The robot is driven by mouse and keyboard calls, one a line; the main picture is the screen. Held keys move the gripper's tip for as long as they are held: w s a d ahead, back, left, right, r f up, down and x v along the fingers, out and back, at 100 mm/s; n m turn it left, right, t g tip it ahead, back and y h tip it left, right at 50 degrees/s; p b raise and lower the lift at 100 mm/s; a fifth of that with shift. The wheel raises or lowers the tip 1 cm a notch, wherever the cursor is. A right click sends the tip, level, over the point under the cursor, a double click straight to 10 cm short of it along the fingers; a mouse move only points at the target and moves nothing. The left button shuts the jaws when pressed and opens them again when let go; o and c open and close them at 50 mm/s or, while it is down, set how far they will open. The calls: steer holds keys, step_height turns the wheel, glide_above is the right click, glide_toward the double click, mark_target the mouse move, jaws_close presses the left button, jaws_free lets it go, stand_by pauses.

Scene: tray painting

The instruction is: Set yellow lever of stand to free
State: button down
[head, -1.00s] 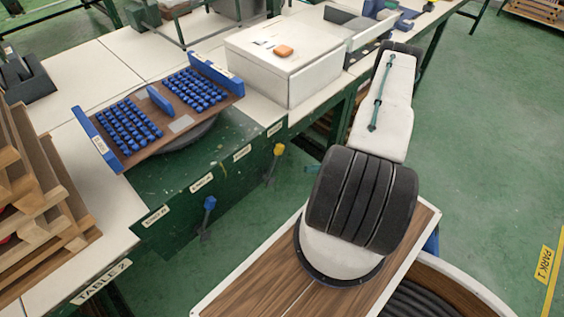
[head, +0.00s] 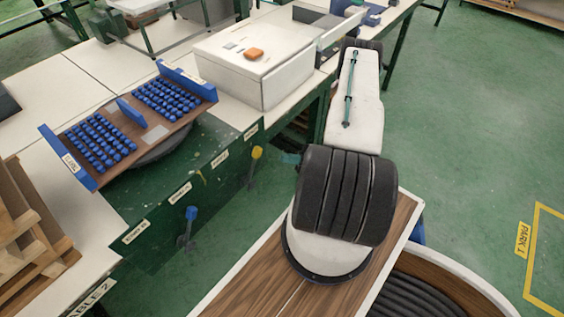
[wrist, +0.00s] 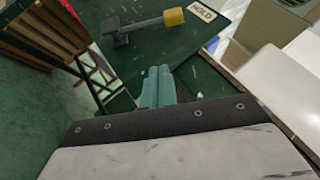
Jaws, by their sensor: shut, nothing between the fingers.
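The stand is a dark green panel (head: 165,215) with white labels on the front of the bench. Its yellow lever (head: 257,153) has a yellow knob on a grey shaft. The knob (wrist: 174,17) also shows in the wrist view, near a label that reads HOLD (wrist: 202,11); the shaft runs left to a dark pivot block. My gripper (wrist: 163,72) is shut and empty, its teal fingers below the lever in the picture and apart from it. In the head view my gripper (head: 290,158) shows just right of the yellow knob, partly hidden by my arm.
A blue lever (head: 191,213) hangs on the same panel, left of the yellow one. A tray of blue pieces (head: 155,132) sits above on a turntable. A white box (head: 290,80) stands beside it. Wooden racks (head: 30,230) are at left. Green floor is open at right.

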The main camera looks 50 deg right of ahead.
mark_target(254, 165)
steer(key=x, duration=0.3)
steer(key=s+x, duration=0.1)
steer(key=x, duration=0.2)
steer(key=a+x, duration=0.1)
steer(key=x, duration=0.2)
steer(key=shift+s+r, duration=0.25)
steer(key=shift+r, duration=0.05)
steer(key=shift+s+a+r, duration=0.15)
steer(key=shift+a+r, duration=0.2)
steer(key=shift+a, duration=0.25)
